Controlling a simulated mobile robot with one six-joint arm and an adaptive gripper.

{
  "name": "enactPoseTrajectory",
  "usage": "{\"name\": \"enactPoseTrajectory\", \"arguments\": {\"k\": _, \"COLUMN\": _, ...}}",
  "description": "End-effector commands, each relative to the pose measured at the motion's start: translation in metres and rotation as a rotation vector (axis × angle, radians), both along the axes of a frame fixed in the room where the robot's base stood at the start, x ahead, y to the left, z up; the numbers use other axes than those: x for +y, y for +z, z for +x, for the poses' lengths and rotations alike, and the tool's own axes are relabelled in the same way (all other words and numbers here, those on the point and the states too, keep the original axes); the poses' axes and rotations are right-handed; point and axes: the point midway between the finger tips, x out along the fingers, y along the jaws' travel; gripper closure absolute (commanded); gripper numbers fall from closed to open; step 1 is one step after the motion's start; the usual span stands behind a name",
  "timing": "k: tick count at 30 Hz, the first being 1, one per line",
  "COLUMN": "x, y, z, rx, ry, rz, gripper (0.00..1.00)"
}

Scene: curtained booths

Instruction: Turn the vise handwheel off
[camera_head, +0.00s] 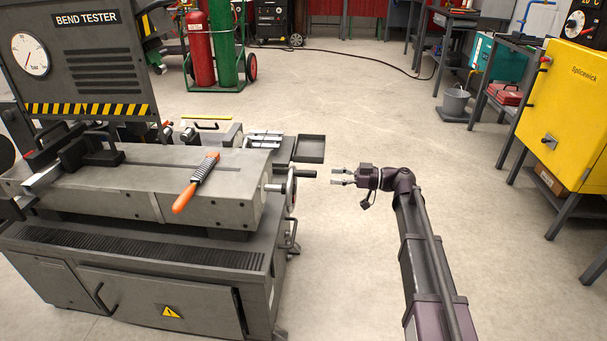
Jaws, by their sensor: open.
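The vise handwheel (291,190) is a grey metal wheel on the right end of the bend tester's (150,185) bed, seen nearly edge-on. A short handle (305,173) sticks out from it to the right. My gripper (336,177) is open and empty. It points left at the handwheel, with a small gap of floor showing between its fingertips and the handle. The angle hides most of the wheel's face.
A dark tray (310,149) sits behind the wheel. Gas cylinders (200,50) stand at the back. The middle floor is clear.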

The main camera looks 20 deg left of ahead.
Motion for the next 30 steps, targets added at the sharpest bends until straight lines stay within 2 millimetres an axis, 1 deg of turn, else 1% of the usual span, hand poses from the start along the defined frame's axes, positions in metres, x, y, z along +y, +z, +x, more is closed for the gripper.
{"name": "enactPoseTrajectory", "arguments": {"k": 1, "x": 0.009, "y": 0.0, "z": -0.002, "rx": 0.0, "ry": 0.002, "rz": 0.0, "gripper": 0.34}}
{"name": "enactPoseTrajectory", "arguments": {"k": 6, "x": 0.035, "y": 0.0, "z": -0.008, "rx": 0.0, "ry": 0.002, "rz": 0.0, "gripper": 0.34}}
{"name": "enactPoseTrajectory", "arguments": {"k": 12, "x": 0.063, "y": 0.0, "z": -0.014, "rx": 0.0, "ry": 0.002, "rz": 0.0, "gripper": 0.34}}
{"name": "enactPoseTrajectory", "arguments": {"k": 16, "x": 0.077, "y": 0.0, "z": -0.017, "rx": 0.0, "ry": 0.001, "rz": 0.0, "gripper": 0.34}}
{"name": "enactPoseTrajectory", "arguments": {"k": 22, "x": 0.089, "y": 0.0, "z": -0.019, "rx": 0.0, "ry": 0.0, "rz": 0.0, "gripper": 0.34}}
{"name": "enactPoseTrajectory", "arguments": {"k": 30, "x": 0.091, "y": 0.0, "z": -0.02, "rx": 0.0, "ry": -0.001, "rz": 0.0, "gripper": 0.34}}
